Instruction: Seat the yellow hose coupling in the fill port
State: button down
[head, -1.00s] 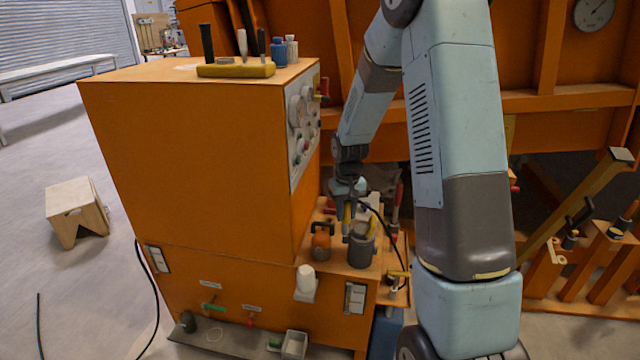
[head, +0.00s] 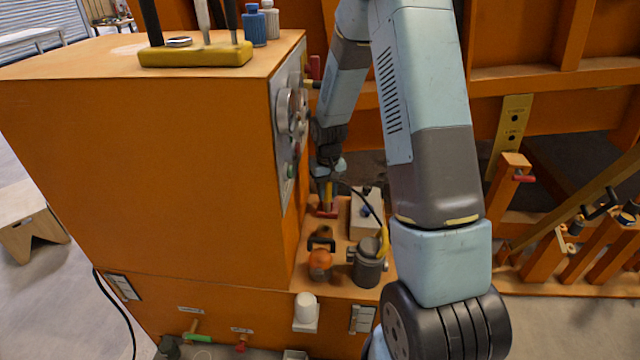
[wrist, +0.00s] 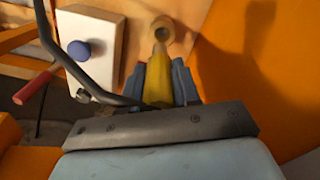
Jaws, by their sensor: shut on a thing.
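The yellow hose coupling (wrist: 158,80) is between the blue fingers of my gripper (wrist: 160,85) in the wrist view. In the head view, my gripper (head: 328,185) points down over the orange ledge, close to the cabinet's right face. A tan ring with a dark hole (wrist: 163,30) shows just past the coupling's front end. I cannot tell whether it is the fill port or part of the coupling, nor whether they touch. A black hose (wrist: 75,70) curves past the left of my gripper. A red piece (head: 327,212) shows below the fingers in the head view.
A grey canister (head: 367,268) with something yellow at its top and an orange fitting (head: 320,262) stand nearer on the ledge. A white box with a blue knob (wrist: 95,45) is left of my gripper in the wrist view. The cabinet (head: 150,170) walls off the left.

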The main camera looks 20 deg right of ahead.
aim_at(325, 206)
jog(key=shift+w+a+f, duration=0.25)
jog(key=shift+w+f, duration=0.1)
jog(key=shift+f, duration=0.15)
jog(key=shift+s, duration=0.1)
jog(key=shift+f, duration=2.85)
jog(key=shift+f, duration=2.55)
jog(key=c, duration=0.7)
grip_release()
jog(key=shift+c, duration=0.2)
notch_tip(325, 206, up, 14)
jog(key=shift+f, duration=0.2)
